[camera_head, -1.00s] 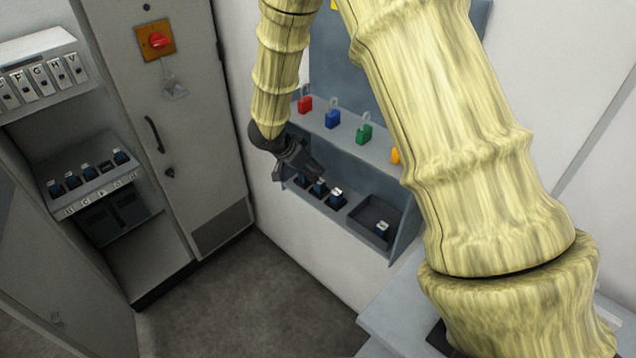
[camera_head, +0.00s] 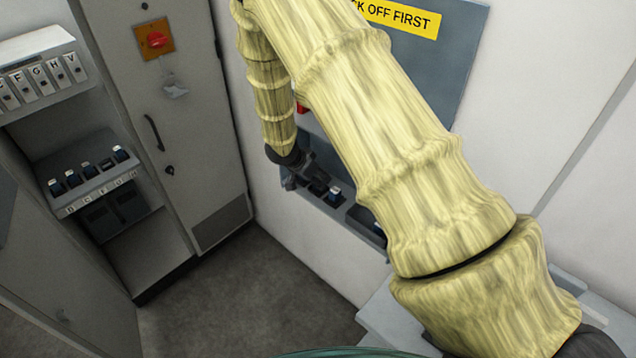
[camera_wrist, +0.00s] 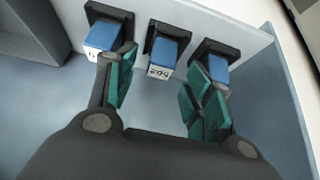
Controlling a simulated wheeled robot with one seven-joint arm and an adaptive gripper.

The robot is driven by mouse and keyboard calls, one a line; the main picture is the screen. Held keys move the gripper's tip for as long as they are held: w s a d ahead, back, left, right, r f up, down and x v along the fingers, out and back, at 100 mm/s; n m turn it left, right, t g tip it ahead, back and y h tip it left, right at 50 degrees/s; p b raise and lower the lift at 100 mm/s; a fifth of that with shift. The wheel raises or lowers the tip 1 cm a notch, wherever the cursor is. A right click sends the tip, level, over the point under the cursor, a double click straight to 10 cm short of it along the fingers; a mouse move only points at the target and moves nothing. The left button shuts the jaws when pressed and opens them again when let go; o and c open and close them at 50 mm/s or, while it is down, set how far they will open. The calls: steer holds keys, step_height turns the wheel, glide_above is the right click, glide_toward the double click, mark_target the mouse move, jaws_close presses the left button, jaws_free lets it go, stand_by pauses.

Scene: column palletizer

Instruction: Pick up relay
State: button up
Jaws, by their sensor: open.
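Three blue relays sit in black sockets in a row on the grey wall shelf. In the wrist view they are a left relay (camera_wrist: 103,36), a middle relay (camera_wrist: 163,50) with a white label, and a right relay (camera_wrist: 214,66). My gripper (camera_wrist: 160,82) is open with teal pads. Its fingers lie left and right of the middle relay's line, with nothing held between them. The left fingertip overlaps the left relay's edge; the right one is near the right relay. In the head view my gripper (camera_head: 310,174) is at the shelf, and one relay (camera_head: 333,194) shows beside it.
A grey bin (camera_wrist: 30,28) adjoins the row at left in the wrist view. In the head view, a left cabinet holds a relay rack (camera_head: 90,180). A cabinet with a red switch (camera_head: 156,40) stands beside it. A yellow sign (camera_head: 405,18) is above the shelf.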

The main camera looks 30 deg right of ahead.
steer(key=shift+x, duration=0.85)
steer(key=c, duration=1.1)
steer(key=shift+r, duration=0.1)
steer(key=shift+r+b, duration=0.35)
steer(key=shift+r, duration=0.4)
steer(key=shift+r+b, duration=0.35)
steer(key=shift+r, duration=0.5)
steer(key=s+a+b, duration=0.1)
steer(key=s+a, duration=0.2)
steer(key=a, duration=0.1)
steer(key=s+a+r+b, duration=0.1)
steer(key=s+a+b, duration=0.1)
steer(key=s+a, duration=0.1)
steer(key=s+a+b, duration=0.1)
steer(key=s+a, duration=0.2)
steer(key=a, duration=0.3)
steer(key=shift+a+r+b, duration=0.15)
steer(key=shift+r+b, duration=0.15)
